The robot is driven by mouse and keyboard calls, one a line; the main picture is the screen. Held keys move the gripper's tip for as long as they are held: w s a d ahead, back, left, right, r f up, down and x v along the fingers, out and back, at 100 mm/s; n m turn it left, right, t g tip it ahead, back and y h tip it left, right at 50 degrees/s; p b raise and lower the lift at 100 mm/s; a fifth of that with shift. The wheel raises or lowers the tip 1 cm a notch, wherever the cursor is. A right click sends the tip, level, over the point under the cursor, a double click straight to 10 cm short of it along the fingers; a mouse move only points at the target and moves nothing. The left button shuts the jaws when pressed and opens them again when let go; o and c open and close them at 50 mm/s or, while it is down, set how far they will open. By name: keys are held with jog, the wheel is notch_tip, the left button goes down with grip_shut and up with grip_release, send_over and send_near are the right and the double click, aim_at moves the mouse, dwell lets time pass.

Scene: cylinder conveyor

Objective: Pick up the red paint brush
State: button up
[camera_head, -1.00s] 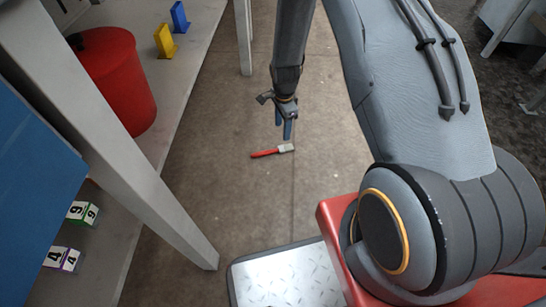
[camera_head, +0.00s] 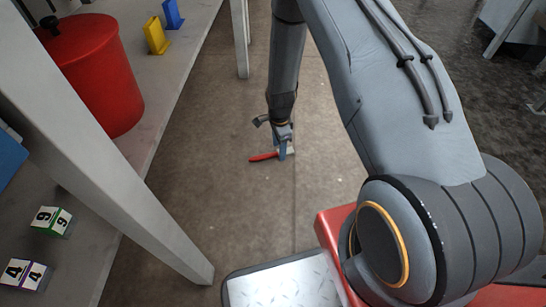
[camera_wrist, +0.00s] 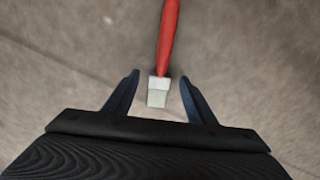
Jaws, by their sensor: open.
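The red paint brush (camera_head: 263,158) lies on the brown floor, its handle pointing left in the head view. My gripper (camera_head: 283,152) is right at the brush's pale head end and partly hides it. In the wrist view the red handle (camera_wrist: 168,35) runs up out of the top edge, and the pale head (camera_wrist: 158,91) lies between the two dark fingers. My gripper (camera_wrist: 159,85) is open, with a gap on each side of the brush. I cannot tell the exact height of the fingertips above the floor.
A shelf unit with a pale post (camera_head: 125,180) stands at the left. It holds a red bin (camera_head: 95,75), yellow (camera_head: 156,36) and blue (camera_head: 173,14) pieces, and numbered blocks (camera_head: 50,221). A metal tread plate (camera_head: 285,285) lies in front. The floor around the brush is clear.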

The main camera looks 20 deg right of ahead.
jog(key=shift+f, duration=0.65)
jog(key=c, duration=1.2)
jog(key=shift+r, duration=0.2)
